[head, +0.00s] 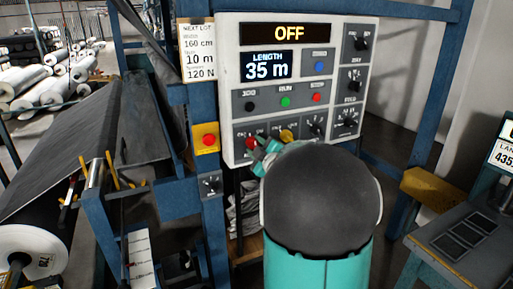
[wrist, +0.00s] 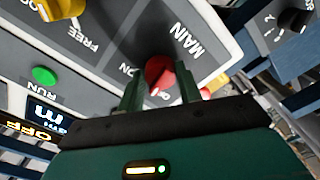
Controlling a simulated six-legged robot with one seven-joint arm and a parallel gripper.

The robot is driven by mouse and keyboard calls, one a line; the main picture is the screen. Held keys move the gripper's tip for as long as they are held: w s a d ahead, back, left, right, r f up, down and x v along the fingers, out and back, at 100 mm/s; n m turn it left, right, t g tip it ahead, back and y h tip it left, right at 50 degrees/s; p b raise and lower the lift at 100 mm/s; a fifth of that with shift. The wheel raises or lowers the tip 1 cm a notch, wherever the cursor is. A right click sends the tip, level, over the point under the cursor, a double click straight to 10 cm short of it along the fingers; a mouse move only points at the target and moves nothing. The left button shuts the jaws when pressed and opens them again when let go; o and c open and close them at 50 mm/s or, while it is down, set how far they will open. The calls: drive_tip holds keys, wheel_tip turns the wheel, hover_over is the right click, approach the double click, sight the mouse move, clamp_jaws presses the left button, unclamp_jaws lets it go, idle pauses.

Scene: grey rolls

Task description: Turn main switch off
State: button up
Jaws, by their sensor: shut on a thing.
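The main switch is a red knob (wrist: 158,71) on a panel plate marked MAIN in the wrist view. It also shows as a small red spot at the lower left of the control panel (head: 232,100) in the head view. My gripper (wrist: 160,88) is shut on the knob, with one dark green finger on each side of it. In the head view my teal gripper (head: 262,154) reaches the panel's lower edge, and my arm hides part of that area. The top display (head: 288,33) reads OFF, and the display below reads LENGTH 35 m.
A yellow knob (head: 286,136) sits just right of the main switch. A red button on a yellow box (head: 206,138) is on the blue post to the left. Green (head: 285,102) and red buttons are above.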

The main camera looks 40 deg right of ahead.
drive_tip(key=n, duration=0.6)
drive_tip(key=shift+n, duration=0.4)
idle(0.3)
drive_tip(key=o, duration=1)
drive_tip(key=shift+s, duration=0.1)
drive_tip(key=v, duration=1.3)
drive_tip(key=shift+s+a+r, duration=0.1)
drive_tip(key=shift+s+a, duration=0.05)
drive_tip(key=shift+s, duration=0.1)
